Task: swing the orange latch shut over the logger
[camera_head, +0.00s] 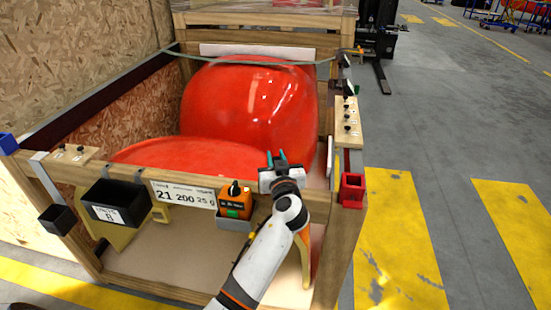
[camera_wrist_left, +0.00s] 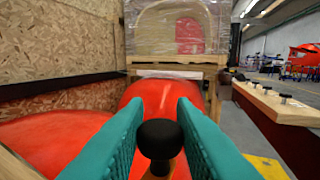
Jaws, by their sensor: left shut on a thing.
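The orange logger (camera_head: 235,199) sits upright in a grey holder (camera_head: 234,223) on the crate's front rail, with a small dark part on its top. My left gripper (camera_head: 277,158) is just right of the logger, above the rail. In the left wrist view its teal fingers (camera_wrist_left: 158,130) are shut on a black ball knob (camera_wrist_left: 157,138). An orange-brown piece (camera_wrist_left: 160,169) shows under the knob; it appears to be the latch, mostly hidden by the fingers and knob.
Red nosecones (camera_head: 250,100) lie in the wooden crate behind the rail. A black bin (camera_head: 115,203) and a number label (camera_head: 183,195) are left of the logger. A red holder (camera_head: 352,190) is at the right corner post. The floor to the right is open.

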